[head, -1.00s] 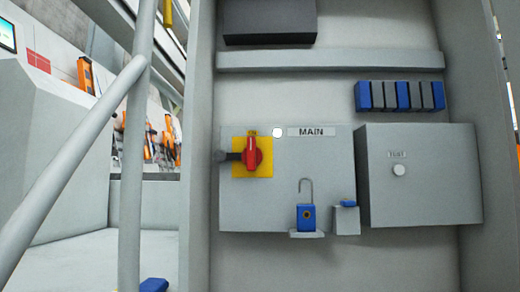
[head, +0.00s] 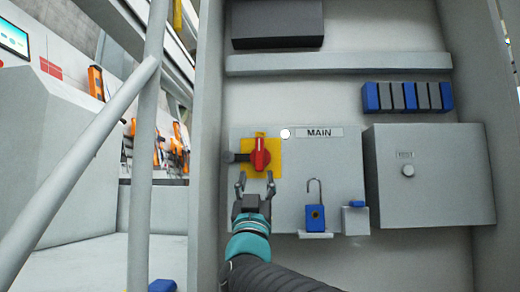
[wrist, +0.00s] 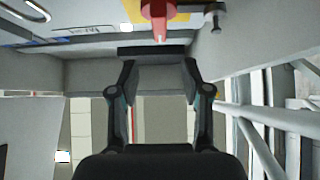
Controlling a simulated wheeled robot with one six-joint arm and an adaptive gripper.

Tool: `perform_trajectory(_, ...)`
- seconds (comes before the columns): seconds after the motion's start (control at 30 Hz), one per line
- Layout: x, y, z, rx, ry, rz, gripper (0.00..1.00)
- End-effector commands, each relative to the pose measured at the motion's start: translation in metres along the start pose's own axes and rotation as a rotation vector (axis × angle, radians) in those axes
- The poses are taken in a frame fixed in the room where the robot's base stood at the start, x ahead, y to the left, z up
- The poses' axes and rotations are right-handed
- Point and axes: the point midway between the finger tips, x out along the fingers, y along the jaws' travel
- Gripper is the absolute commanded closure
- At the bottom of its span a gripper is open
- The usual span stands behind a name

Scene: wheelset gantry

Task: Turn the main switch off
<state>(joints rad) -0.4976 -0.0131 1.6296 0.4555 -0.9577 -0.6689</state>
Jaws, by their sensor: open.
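The main switch has a red handle (head: 260,155) on a yellow plate (head: 274,146), on the left of the grey box labelled MAIN (head: 318,133). The handle stands roughly upright. A dark stub (head: 238,157) sticks out at its left. My gripper (head: 256,180) is open and empty, just below the handle in the head view, fingers pointing up at the plate. In the wrist view the red handle (wrist: 158,14) shows at the top, beyond the open fingers (wrist: 159,72) and apart from them.
A blue padlock (head: 315,217) with a raised shackle sits on a small ledge right of my gripper. A grey block (head: 355,221) with a blue top is beside it. A second grey box (head: 430,190) is at right. A pale railing (head: 141,200) stands at left.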

Motion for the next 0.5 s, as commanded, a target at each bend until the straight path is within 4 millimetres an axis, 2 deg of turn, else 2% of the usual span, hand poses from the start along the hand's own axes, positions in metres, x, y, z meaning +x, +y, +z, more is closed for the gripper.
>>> perform_trajectory(0.17,0.022,0.0,-0.001,0.0,0.001,0.001,0.52)
perform_trajectory(0.5,0.086,0.0,-0.001,-0.001,0.001,0.0,0.52)
